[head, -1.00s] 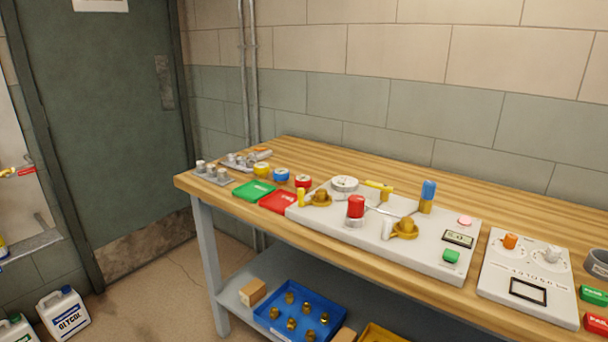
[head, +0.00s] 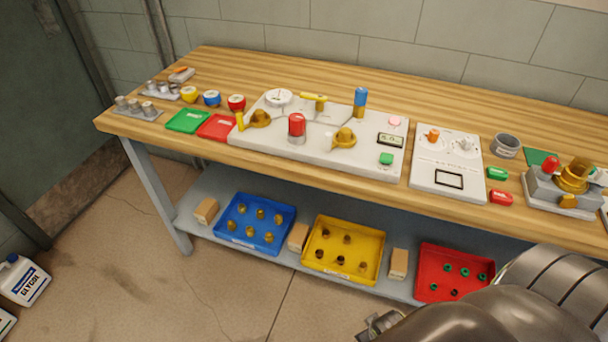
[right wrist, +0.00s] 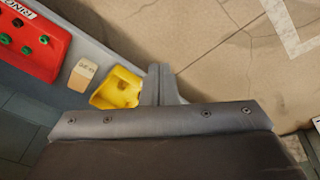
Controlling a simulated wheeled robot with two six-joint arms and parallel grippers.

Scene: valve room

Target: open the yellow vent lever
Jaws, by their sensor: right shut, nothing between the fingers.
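A white valve panel (head: 275,147) lies on the wooden workbench. A yellow lever (head: 312,96) lies roughly sideways on a post at the panel's back middle. A second, smaller yellow handle (head: 240,121) stands near upright at the left end, beside a brass fitting. I cannot tell from a label which is the vent lever. My right gripper shows in the right wrist view (right wrist: 160,75); its fingers are together and empty, over the lower shelf and floor, away from the panel. My right arm fills the head view's lower right corner. My left gripper is not in view.
The panel also carries a red knob (head: 297,125), a blue-topped valve (head: 360,98), a gauge (head: 278,97) and a green button (head: 386,158). A second panel (head: 445,185) is to its right. Blue (head: 232,235), yellow (head: 330,265) and red (head: 428,285) trays sit on the lower shelf.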

